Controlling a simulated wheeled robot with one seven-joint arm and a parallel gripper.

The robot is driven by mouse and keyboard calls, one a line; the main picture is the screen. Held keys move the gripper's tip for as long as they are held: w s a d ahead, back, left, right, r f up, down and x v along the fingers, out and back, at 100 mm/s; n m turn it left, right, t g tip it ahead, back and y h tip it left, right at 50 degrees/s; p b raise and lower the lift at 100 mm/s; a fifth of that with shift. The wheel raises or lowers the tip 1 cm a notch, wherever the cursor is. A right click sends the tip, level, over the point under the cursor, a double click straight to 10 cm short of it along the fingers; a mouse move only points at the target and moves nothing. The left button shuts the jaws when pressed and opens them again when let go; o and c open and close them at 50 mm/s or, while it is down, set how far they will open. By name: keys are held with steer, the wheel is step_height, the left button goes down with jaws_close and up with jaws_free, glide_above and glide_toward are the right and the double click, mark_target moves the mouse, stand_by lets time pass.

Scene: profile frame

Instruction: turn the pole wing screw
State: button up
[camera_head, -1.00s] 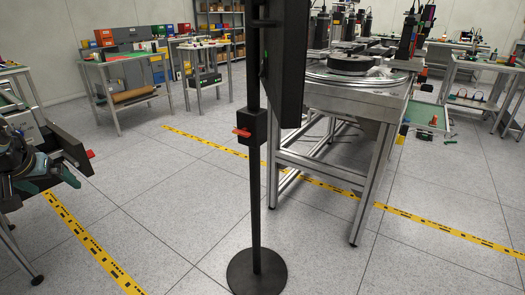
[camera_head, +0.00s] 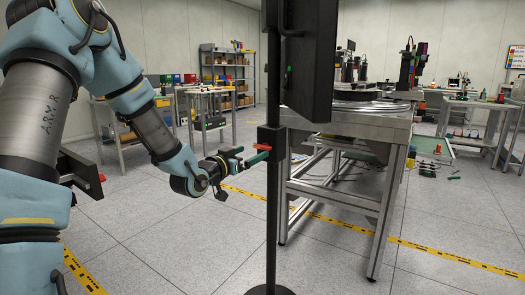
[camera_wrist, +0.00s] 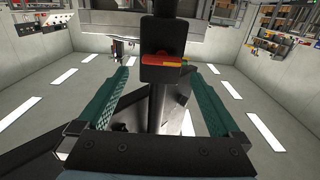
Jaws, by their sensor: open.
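The pole (camera_head: 271,215) is a thin black upright with a black clamp block (camera_head: 271,136) partway up. The red wing screw (camera_head: 263,147) sticks out of the block's left side. In the wrist view the wing screw (camera_wrist: 165,61) lies flat across the lower face of the block (camera_wrist: 162,35), red with a yellowish part. My gripper (camera_head: 248,156) points at the block from the left. In the wrist view my gripper (camera_wrist: 157,72) is open, with a teal finger on each side of the screw and a gap to both. In the head view the fingers partly overlap the screw.
A tall black panel (camera_head: 310,60) is fixed to the upper pole. A metal workbench (camera_head: 360,122) with round machinery stands behind it on the right. Shelves (camera_head: 228,75) and tables stand at the back. The floor around the pole is clear, with yellow tape (camera_head: 330,220).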

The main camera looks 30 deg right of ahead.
mark_target(260, 148)
steer(key=x, duration=0.6)
steer(key=shift+w, duration=0.1)
steer(key=c, duration=1.2)
